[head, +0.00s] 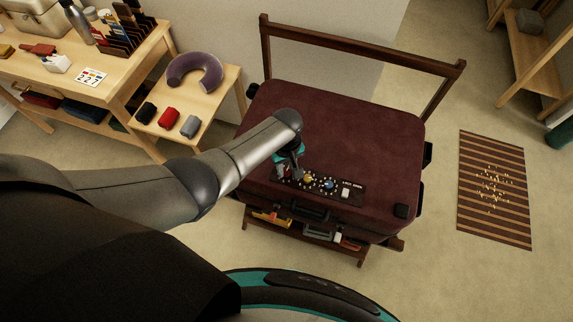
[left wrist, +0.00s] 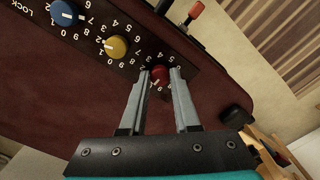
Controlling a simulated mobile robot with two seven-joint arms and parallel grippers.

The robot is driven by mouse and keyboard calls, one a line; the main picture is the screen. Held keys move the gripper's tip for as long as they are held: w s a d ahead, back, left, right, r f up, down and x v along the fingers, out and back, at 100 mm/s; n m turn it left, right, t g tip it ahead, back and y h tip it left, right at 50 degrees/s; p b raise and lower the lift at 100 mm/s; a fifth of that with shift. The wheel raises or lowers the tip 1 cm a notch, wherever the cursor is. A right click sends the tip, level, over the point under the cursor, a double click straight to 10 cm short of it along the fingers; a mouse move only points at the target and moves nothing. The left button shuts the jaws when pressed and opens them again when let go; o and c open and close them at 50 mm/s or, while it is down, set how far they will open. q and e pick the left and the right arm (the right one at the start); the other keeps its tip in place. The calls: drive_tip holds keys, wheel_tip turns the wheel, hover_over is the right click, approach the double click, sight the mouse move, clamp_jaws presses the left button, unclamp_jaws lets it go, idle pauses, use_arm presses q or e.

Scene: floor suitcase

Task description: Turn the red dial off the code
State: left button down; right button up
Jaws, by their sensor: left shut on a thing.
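The maroon suitcase (head: 350,130) lies flat on a wooden rack, with a dark lock panel (head: 357,192) along its near side. In the left wrist view, the red dial (left wrist: 158,72) sits in a ring of white numbers at one end of the panel. My left gripper (left wrist: 159,78) has its two grey fingers closed around the red dial, one on each side. The head view shows this gripper (head: 286,171) over the panel's left end, hiding the red dial there. The exact number the dial points to cannot be read. My right gripper is not in view.
A yellow dial (left wrist: 116,46) and a blue dial (left wrist: 66,13) sit beside the red one on the panel. The suitcase handle (head: 308,211) is just in front. A side table (head: 215,92) with a purple neck pillow (head: 195,71) stands left; a striped mat (head: 495,190) lies right.

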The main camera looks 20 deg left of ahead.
sight(286, 171)
use_arm(q)
drive_tip(key=shift+n, duration=0.3)
idle(0.4)
drive_tip(key=c, duration=0.6)
unclamp_jaws()
drive_tip(key=shift+c, duration=0.2)
drive_tip(key=shift+r+p, duration=0.4)
drive_tip(key=shift+r, duration=0.1)
wheel_tip(286, 171, up, 14)
drive_tip(key=p, duration=0.5)
drive_tip(key=shift+r, duration=0.15)
